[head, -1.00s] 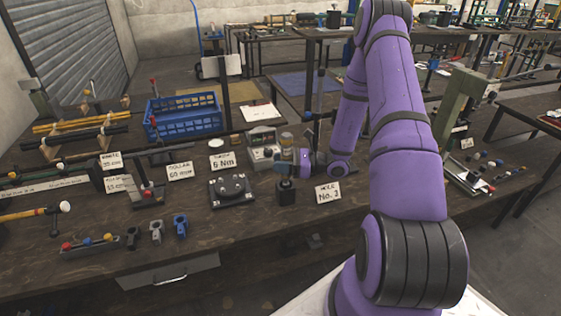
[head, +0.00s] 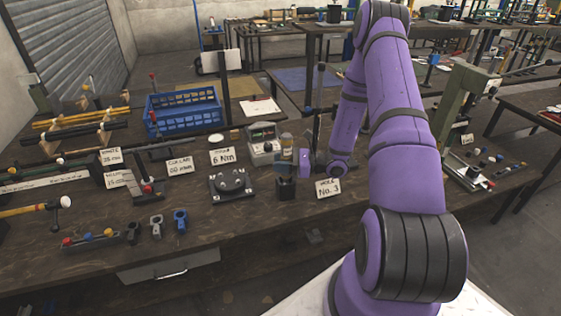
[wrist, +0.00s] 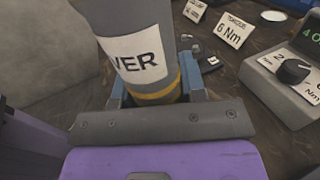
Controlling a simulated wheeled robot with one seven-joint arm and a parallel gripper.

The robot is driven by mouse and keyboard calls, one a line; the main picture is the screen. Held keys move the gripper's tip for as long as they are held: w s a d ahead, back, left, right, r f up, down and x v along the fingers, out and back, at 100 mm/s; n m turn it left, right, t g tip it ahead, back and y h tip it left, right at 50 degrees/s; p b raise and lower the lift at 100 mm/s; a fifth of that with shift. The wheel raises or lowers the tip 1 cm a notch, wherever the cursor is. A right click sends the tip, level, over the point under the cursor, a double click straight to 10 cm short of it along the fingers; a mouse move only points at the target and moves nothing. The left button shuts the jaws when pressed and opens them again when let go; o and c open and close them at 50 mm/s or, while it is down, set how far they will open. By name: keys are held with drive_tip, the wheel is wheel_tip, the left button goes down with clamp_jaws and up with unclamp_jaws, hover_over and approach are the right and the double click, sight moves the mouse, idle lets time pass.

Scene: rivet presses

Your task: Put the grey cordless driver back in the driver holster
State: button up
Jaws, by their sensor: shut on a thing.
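The grey cordless driver (wrist: 135,45) fills the upper middle of the wrist view. It has a white label ending in "VER" and a yellow band low on its body. My gripper (wrist: 155,90) is shut on it, with a blue-grey finger at each side. In the head view my gripper (head: 292,163) holds the driver (head: 287,143) upright beside the "HOLE No. 3" card. A dark block (head: 286,190), apparently the driver holster, stands directly below. I cannot tell whether the driver's lower end is inside it.
The torque box (head: 263,145) with a dial stands just behind, left of the gripper. A black round fixture (head: 232,184) and a "6 Nm" card (head: 222,157) are to the left. The "HOLE No. 3" card (head: 328,188) is close on the right.

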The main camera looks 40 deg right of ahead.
drive_tip(key=shift+f, duration=1.05)
drive_tip(key=o, duration=1.2)
drive_tip(key=shift+d, duration=0.1)
drive_tip(key=v, duration=1)
drive_tip(key=shift+s+d, duration=0.2)
drive_tip(key=shift+s, duration=0.05)
